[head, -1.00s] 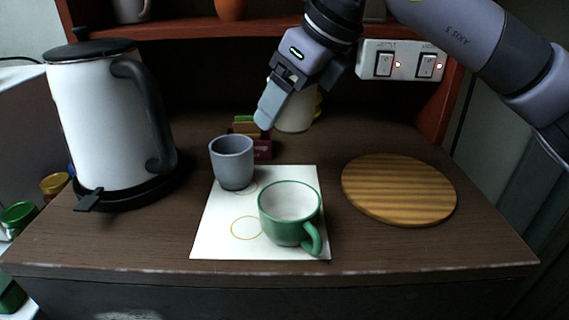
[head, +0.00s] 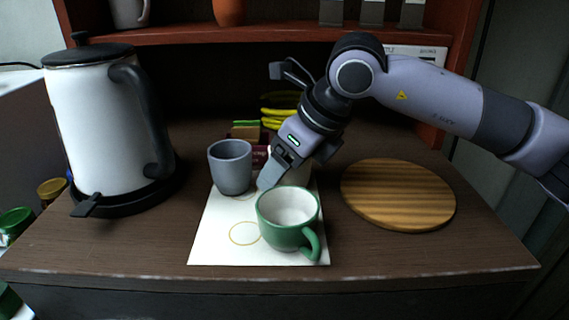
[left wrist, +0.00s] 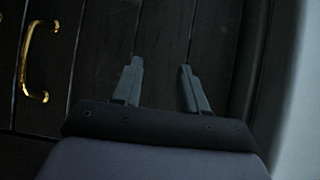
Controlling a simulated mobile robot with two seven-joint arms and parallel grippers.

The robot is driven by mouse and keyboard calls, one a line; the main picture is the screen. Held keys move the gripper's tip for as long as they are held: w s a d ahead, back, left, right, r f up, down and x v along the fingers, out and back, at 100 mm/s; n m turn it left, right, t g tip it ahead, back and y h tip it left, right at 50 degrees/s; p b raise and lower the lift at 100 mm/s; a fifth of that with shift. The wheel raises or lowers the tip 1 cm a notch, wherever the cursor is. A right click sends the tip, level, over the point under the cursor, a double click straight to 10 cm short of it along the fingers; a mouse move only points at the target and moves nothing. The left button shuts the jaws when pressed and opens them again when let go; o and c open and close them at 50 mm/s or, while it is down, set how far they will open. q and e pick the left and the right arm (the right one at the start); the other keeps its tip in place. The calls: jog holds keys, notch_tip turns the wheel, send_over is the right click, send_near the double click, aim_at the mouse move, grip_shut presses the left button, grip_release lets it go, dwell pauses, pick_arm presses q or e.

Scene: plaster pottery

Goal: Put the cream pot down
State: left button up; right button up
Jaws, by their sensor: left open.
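The cream pot (head: 298,175) is mostly hidden behind my right gripper (head: 275,178) in the head view. Only a pale part shows, low over the back of the white sheet (head: 216,238). My right gripper is shut on it, tilted down from the upper right. Whether the pot's base touches the sheet is hidden. A grey cup (head: 230,168) stands to its left, and a green mug (head: 288,222) stands in front. My left gripper (left wrist: 158,85) shows only in the left wrist view, open and empty, before dark planks.
A round wooden board (head: 398,194) lies right of the sheet. A white kettle (head: 95,125) on its black base stands at the left. Yellow items (head: 280,108) and small boxes (head: 246,131) are behind. A brass handle (left wrist: 28,62) is near my left gripper.

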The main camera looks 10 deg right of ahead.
jog(key=o, duration=1.1)
jog(key=shift+f, duration=0.1)
jog(key=shift+d+r, duration=0.1)
jog(key=shift+r, duration=0.35)
jog(key=v, duration=1.1)
jog(key=shift+s+d+r, duration=0.1)
jog(key=shift+s, duration=0.05)
